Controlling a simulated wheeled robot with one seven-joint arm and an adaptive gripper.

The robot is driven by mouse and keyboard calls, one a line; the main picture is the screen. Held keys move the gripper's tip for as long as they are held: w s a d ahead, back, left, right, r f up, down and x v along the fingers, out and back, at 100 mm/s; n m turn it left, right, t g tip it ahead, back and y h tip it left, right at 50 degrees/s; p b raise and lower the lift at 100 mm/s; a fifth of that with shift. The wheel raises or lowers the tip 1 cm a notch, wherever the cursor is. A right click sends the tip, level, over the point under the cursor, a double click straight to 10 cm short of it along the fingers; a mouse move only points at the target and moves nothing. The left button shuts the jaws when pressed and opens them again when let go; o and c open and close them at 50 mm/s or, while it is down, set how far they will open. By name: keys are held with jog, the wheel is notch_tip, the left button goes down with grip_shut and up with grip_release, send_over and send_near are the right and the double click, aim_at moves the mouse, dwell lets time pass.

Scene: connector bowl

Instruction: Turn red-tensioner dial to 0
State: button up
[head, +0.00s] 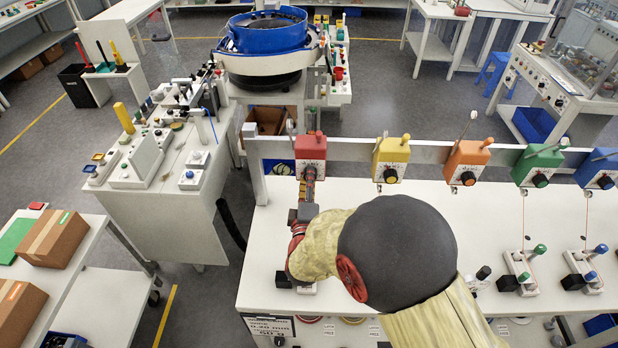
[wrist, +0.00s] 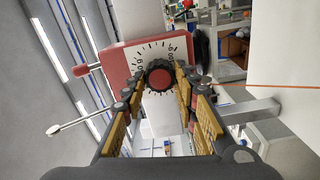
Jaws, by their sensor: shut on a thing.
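The red tensioner (head: 311,146) is the leftmost unit on the rail in the head view. In the wrist view its red housing (wrist: 115,66) with a white scale plate (wrist: 150,50) appears turned on its side. Its dial (wrist: 160,77) is a black ridged knob with a red centre, ringed by tick marks and small numbers too small to read surely. My gripper (wrist: 160,90) is shut on the dial, with one finger on each side of it. In the head view my gripper (head: 309,180) reaches up to the tensioner's front, hiding its dial.
Yellow (head: 391,152), orange (head: 467,158), green (head: 537,162) and blue (head: 600,168) tensioners stand along the same rail to the right. The white bench (head: 400,212) lies below them. A thin metal arm (wrist: 72,127) sticks out beside the red housing.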

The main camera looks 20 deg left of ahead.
jog(key=shift+n+p, duration=0.6)
jog(key=shift+n, duration=1.4)
jog(key=shift+f, duration=0.1)
jog(key=o, duration=1.1)
jog(key=shift+c, duration=0.2)
jog(key=shift+o, duration=0.5)
jog(key=shift+s, duration=0.15)
jog(key=v, duration=1.1)
jog(key=shift+s, duration=0.35)
jog(key=shift+d, duration=0.15)
